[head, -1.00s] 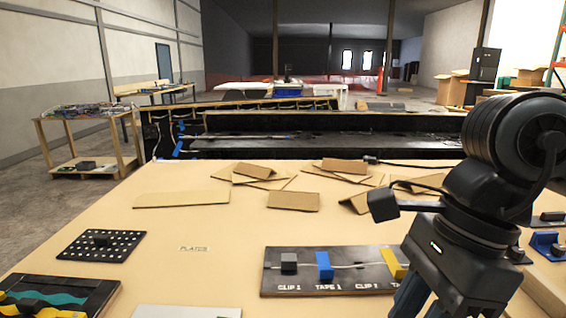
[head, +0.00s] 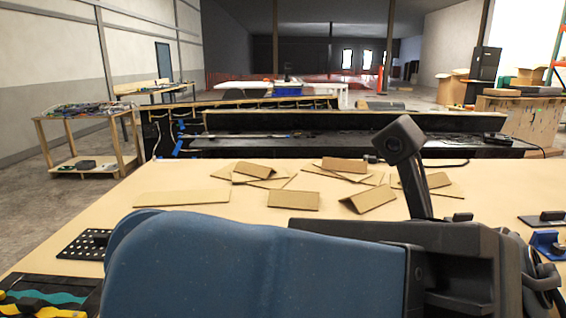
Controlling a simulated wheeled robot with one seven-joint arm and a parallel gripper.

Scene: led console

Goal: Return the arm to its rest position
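My gripper (head: 150,258) lies sideways across the lower foreground, very close to the camera. A large blue rounded part, which looks like a finger seen from the side, extends left from its dark body. The dark stalk with a square camera-like head rises above it at right centre. Whether the fingers are apart cannot be seen, and nothing held shows. The arm covers the front middle of the tan table (head: 180,180).
A black perforated plate (head: 82,246) and a board with teal and yellow strips (head: 50,292) are partly hidden at left. Folded cardboard pieces (head: 293,199) lie farther back. A blue bracket (head: 546,242) stands at right. A black-topped bench (head: 320,146) stands beyond the table.

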